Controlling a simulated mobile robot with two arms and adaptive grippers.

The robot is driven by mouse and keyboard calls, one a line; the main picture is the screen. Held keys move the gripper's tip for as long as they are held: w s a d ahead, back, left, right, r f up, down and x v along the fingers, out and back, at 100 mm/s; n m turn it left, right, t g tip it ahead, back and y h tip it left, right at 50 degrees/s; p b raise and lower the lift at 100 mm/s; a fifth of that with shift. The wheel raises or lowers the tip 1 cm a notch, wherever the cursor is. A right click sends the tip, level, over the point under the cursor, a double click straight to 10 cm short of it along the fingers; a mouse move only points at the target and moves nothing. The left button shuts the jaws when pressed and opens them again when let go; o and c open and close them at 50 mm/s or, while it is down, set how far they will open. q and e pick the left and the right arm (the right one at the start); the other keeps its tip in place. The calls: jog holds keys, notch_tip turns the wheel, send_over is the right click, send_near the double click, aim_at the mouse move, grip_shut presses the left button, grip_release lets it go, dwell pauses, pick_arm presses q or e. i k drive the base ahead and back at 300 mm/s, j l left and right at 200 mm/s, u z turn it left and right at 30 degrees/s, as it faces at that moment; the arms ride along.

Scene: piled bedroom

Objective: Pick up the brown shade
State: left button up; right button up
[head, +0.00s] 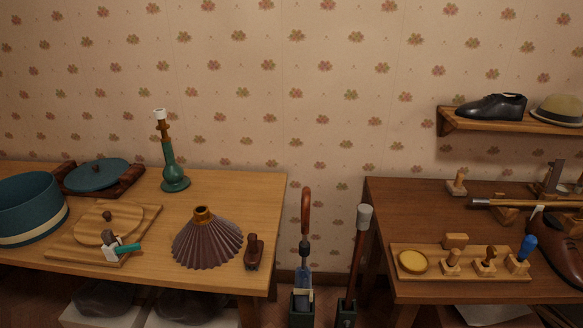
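The brown shade (206,238) is a pleated cone with a brass-coloured collar at its top. It stands upright, wide side down, near the front edge of the light wooden table (240,190) on the left. A green lamp base (174,165) with a white top stands upright behind it, apart from the shade. Neither of my grippers shows in the head view.
A small dark wooden object (253,251) stands close to the shade's right. A wooden board (72,250) with a round lid and a small hammer-like tool lies to its left. Canes stand in the gap before the dark table (400,210), which holds several tools.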

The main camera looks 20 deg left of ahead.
aim_at(209, 239)
jog(key=z, duration=10.8)
